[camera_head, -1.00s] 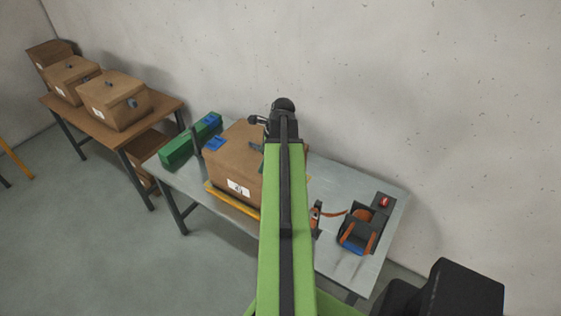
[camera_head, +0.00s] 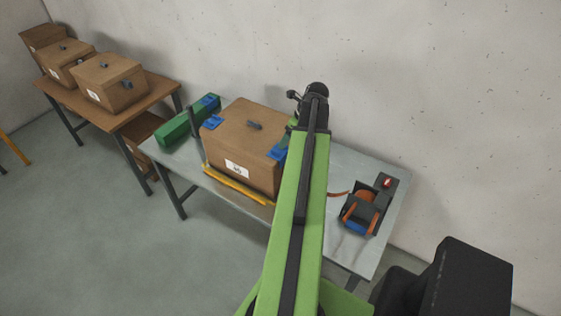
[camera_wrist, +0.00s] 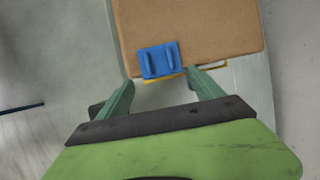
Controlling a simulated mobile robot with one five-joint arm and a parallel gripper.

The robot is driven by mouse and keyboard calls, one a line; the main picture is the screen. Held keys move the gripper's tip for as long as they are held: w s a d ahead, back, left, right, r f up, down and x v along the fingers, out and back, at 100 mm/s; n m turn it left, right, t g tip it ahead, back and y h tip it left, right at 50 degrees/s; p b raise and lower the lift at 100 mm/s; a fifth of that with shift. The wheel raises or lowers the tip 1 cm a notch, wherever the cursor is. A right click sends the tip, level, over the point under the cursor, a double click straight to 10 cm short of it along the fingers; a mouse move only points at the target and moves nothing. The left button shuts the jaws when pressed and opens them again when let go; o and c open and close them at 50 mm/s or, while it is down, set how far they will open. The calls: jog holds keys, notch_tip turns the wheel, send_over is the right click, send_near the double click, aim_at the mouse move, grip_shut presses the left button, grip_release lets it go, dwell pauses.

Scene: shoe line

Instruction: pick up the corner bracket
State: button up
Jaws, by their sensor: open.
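A blue corner bracket (camera_wrist: 159,60) with two raised ribs sits on the edge of the brown box (camera_wrist: 215,30) in the wrist view. My gripper (camera_wrist: 160,80) is open, its two green fingers apart on either side just short of the bracket, with nothing between them. In the head view blue brackets sit on the left corner (camera_head: 212,122) and the right corner (camera_head: 278,152) of the box (camera_head: 225,140). My arm partly covers the box's right side there. Another blue piece (camera_head: 210,101) is at the end of the green holder (camera_head: 182,126).
The box stands on a grey table (camera_head: 345,165) with a yellow strip (camera_head: 235,186) along its front. A strapping tool (camera_head: 362,207) with an orange strap is at the right. A wooden table (camera_head: 130,110) with several boxes stands left. The wall is close behind.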

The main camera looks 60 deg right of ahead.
aim_at(282, 152)
jog(key=b+x, duration=0.5)
jog(key=x, duration=0.3)
jog(key=shift+w+r+b, duration=0.1)
jog(key=shift+b, duration=0.25)
jog(key=shift+r, duration=0.2)
jog(key=shift+c, duration=0.5)
jog(key=c, duration=1.4)
jog(key=shift+r+p, duration=0.1)
jog(key=shift+p, duration=0.2)
